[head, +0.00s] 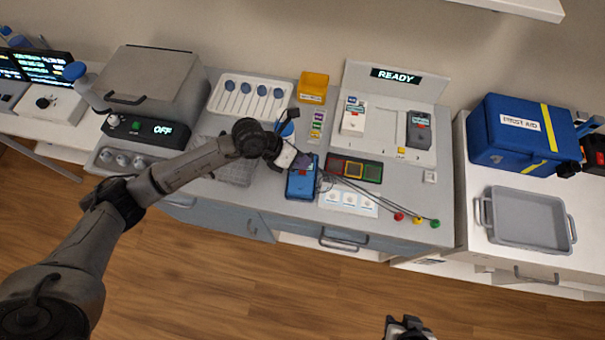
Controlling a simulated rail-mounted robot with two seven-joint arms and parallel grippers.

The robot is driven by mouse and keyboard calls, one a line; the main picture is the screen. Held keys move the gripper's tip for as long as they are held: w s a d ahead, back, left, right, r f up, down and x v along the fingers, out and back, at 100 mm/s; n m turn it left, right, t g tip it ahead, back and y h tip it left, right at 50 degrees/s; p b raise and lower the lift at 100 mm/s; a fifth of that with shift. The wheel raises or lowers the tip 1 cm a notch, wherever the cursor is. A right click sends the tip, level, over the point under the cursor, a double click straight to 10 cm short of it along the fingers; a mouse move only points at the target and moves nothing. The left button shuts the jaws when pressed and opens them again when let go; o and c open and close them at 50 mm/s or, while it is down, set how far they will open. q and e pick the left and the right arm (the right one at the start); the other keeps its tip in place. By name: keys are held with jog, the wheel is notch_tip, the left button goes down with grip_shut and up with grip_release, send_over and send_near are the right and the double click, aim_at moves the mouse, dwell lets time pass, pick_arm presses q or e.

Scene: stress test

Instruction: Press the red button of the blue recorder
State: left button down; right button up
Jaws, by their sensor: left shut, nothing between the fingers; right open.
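The blue recorder (300,186) lies on the grey counter, near its front edge, at the middle of the head view. My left gripper (304,162) is shut and empty, at the upper part of the recorder and overlapping it in the picture. I cannot tell whether the fingertips touch it. The red button cannot be made out; the gripper covers part of the recorder's upper end. My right gripper (406,326) is open and empty, low at the bottom edge of the view, away from the counter.
Behind stands a READY station (385,130). A blue first-aid box (520,135) and grey tray (526,220) stand far right.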

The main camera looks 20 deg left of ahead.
aim_at(303, 173)
pick_arm(q)
jog(key=shift+f, duration=0.75)
dwell(0.5)
dwell(0.8)
jog(key=shift+f+b, duration=0.15)
jog(key=shift+b, duration=0.2)
jog(key=shift+f, duration=0.3)
